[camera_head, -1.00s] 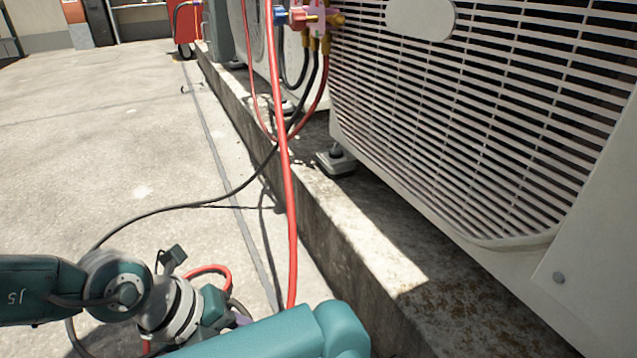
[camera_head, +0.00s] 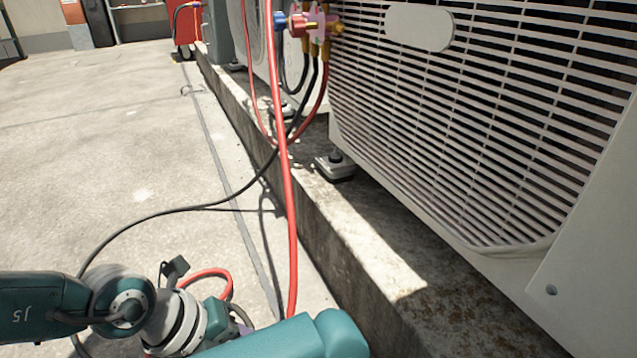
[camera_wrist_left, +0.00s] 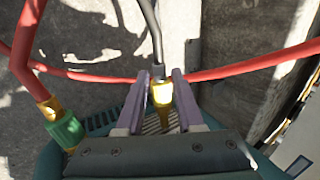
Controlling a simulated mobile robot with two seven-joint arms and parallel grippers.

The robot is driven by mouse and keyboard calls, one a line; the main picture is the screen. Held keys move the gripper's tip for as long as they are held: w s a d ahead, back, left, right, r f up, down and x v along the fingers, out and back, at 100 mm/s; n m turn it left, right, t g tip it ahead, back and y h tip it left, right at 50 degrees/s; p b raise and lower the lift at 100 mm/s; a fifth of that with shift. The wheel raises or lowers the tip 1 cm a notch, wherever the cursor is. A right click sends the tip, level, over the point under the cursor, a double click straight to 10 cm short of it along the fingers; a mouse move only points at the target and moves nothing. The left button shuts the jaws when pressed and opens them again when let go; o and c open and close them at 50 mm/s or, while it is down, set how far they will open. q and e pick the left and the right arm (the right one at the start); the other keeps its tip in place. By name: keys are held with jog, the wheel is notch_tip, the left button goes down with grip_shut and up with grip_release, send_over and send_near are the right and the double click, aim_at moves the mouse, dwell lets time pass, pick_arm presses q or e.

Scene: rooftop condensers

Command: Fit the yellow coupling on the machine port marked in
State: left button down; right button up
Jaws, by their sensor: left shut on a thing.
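The yellow coupling (camera_wrist_left: 162,93) sits at the end of a black hose (camera_wrist_left: 152,32), between the fingers of my left gripper (camera_wrist_left: 161,80) in the left wrist view. The fingers are shut on it. In the head view my left wrist (camera_head: 175,322) is low at the left, above the paving. Its fingers are mostly hidden behind a teal arm link, and the coupling does not show there. I cannot make out a port marked in. My right gripper is not in view.
A louvred condenser (camera_head: 470,130) stands on a concrete plinth (camera_head: 330,225) at the right. A gauge manifold (camera_head: 305,24) with hoses hangs at the top. A red hose (camera_head: 289,230) runs down in front. A green coupling (camera_wrist_left: 68,132) shows in the left wrist view. Open paving lies left.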

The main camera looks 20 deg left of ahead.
pick_arm(q)
jog(key=c, duration=0.9)
grip_release()
jog(key=o, duration=0.4)
jog(key=shift+s+d, duration=0.2)
jog(key=shift+o, duration=0.2)
jog(key=shift+w, duration=0.1)
jog(key=shift+a, duration=0.15)
jog(key=w+a+b, duration=0.4)
jog(key=w+a, duration=0.1)
jog(key=shift+a, duration=0.3)
jog(key=shift+s, duration=0.1)
